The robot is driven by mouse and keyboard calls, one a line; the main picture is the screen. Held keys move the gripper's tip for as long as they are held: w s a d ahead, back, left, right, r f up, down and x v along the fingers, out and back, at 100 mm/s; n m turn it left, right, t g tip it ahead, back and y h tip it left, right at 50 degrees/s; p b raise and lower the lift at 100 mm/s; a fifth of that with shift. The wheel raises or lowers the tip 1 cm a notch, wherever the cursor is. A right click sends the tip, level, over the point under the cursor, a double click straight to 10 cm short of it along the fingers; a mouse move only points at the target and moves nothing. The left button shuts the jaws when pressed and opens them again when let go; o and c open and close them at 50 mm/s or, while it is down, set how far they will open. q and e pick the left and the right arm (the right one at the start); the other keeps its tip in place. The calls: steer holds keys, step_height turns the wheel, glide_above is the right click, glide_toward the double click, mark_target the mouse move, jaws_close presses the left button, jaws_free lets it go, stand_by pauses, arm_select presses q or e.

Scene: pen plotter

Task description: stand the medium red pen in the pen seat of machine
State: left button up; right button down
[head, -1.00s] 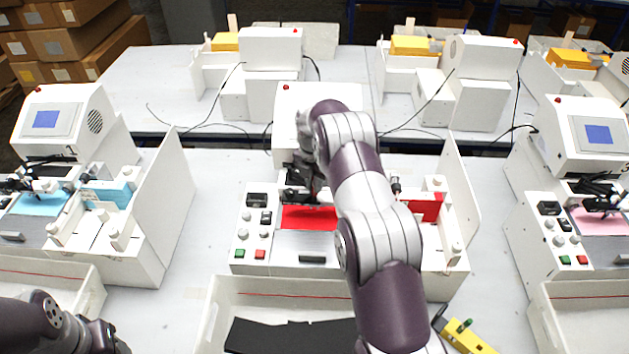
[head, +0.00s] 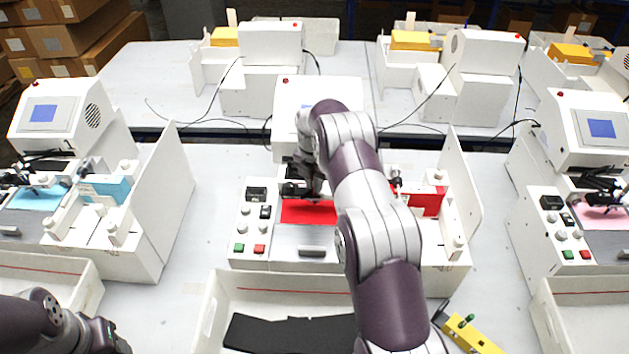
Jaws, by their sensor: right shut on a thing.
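The machine (head: 306,261) is the white plotter in the middle of the head view. It has a red sheet (head: 308,212) on its bed and a red block (head: 428,201) at its right side. My right gripper (head: 308,188) is over the back edge of the red sheet, at the dark pen carriage in front of the machine's white housing. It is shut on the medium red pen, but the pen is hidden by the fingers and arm. The pen seat cannot be made out clearly there. My left arm shows only at the lower left corner, with its gripper out of frame.
A white bin (head: 285,280) with black pieces (head: 290,334) stands in front of the machine. A yellow tool (head: 472,336) lies at the lower right. The machine's tall white side panel (head: 459,185) rises on the right. Similar plotters stand to the left and right.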

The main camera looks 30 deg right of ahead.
steer(key=shift+f+b, duration=0.45)
steer(key=shift+f, duration=0.25)
steer(key=c, duration=1)
jaws_free()
steer(key=shift+s, duration=0.1)
steer(key=shift+c, duration=0.2)
steer(key=shift+r, duration=0.15)
